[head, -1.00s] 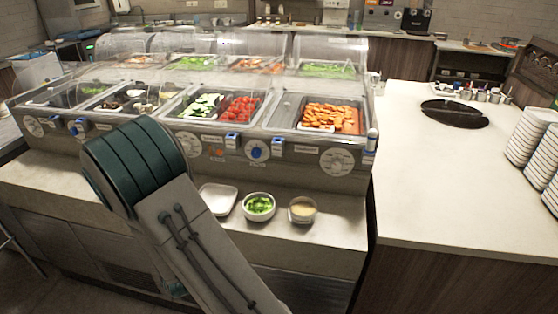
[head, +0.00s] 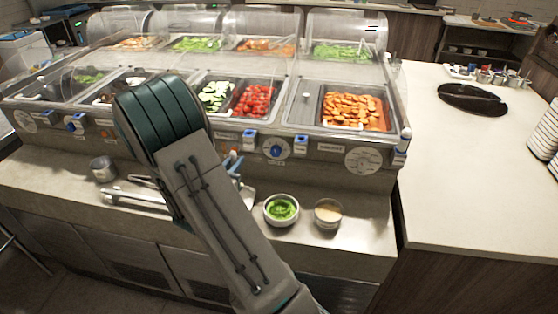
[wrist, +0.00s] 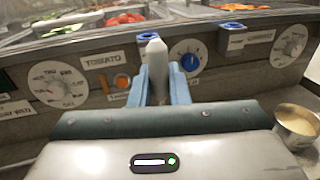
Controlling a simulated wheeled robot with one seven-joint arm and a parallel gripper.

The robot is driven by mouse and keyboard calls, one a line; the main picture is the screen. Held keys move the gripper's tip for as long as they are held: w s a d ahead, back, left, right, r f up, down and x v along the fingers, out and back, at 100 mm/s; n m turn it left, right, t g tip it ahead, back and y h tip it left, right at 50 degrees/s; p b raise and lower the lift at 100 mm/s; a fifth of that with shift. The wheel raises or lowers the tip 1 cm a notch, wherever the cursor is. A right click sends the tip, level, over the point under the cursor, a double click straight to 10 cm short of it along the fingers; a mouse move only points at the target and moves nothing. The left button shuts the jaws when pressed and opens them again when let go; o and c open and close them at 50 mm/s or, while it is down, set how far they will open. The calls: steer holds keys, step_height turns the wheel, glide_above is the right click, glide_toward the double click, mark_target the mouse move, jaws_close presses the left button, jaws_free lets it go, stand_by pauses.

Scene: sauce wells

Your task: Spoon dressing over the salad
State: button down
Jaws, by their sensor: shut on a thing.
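The spoon's bowl is hidden.
Close behind the ledge stands the salad bar front with dials (head: 277,148) and food pans under clear guards. A metal can (head: 103,168) and long metal utensils (head: 135,196) lie left on the ledge. A counter (head: 470,170) with plates is at right.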

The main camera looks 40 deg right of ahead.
steer(key=s+d+m+g+h+p, duration=0.2)
steer(key=s+d+m+g, duration=0.7)
steer(key=g, duration=0.4)
steer(key=s+d+f+m+t+y+b, duration=0.4)
steer(key=s+d+f+y+b, duration=0.2)
steer(key=s+f+y+b, duration=0.1)
steer(key=shift+s+f+m+t+y+b, duration=0.3)
steer(key=shift+s+y, duration=0.1)
steer(key=shift+y, duration=0.3)
steer(key=shift+a+r, duration=0.1)
stand_by(0.6)
